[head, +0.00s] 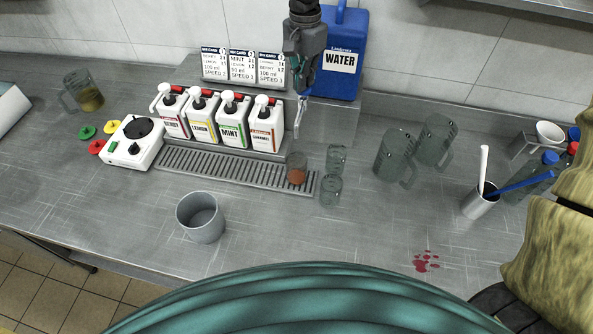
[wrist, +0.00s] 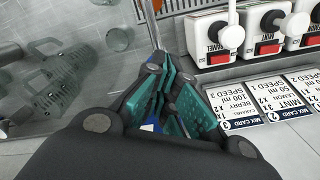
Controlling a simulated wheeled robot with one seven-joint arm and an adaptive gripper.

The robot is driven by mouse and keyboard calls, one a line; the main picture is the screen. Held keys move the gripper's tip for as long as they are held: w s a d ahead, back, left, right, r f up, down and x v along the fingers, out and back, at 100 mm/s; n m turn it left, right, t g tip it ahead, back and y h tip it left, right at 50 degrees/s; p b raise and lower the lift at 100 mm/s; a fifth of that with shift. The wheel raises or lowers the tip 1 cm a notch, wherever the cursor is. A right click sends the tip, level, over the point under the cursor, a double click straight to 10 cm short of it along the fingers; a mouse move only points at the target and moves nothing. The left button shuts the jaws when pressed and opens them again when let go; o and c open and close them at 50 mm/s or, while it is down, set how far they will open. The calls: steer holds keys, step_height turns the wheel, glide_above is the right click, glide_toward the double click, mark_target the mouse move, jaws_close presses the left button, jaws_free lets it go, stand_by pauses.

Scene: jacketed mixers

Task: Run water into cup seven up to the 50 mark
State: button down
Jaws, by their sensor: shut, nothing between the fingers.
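The blue water container (head: 348,55) stands at the back, its label facing front. A thin metal spout (head: 299,118) hangs in front of it. My gripper (head: 303,88) is shut and empty at the container's front left, just above the spout; whether it touches the tap I cannot tell. The wrist view shows its teal finger pads (wrist: 168,100) together. A small glass (head: 297,168) with reddish-brown contents stands on the drip tray's right end, below the spout. Two clear glasses stand beside it, one behind (head: 337,158) and one in front (head: 331,190). No cup number or 50 mark is readable.
Four syrup pump bottles (head: 232,130) stand left of the spout behind the drip tray (head: 215,168). Mix cards (head: 242,66) stand above them. Clear jugs (head: 393,158) and a utensil cup (head: 480,203) are right. A grey bucket (head: 201,220) stands in front; a red spill (head: 426,262) lies front right.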

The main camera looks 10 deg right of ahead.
steer(key=shift+f, duration=0.7)
stand_by(0.6)
steer(key=shift+r, duration=0.1)
step_height(320, 180, up, 3)
steer(key=p, duration=0.4)
steer(key=shift+p, duration=0.4)
steer(key=shift+r, duration=0.1)
steer(key=shift+r+p, duration=1.85)
steer(key=shift+p, duration=0.6)
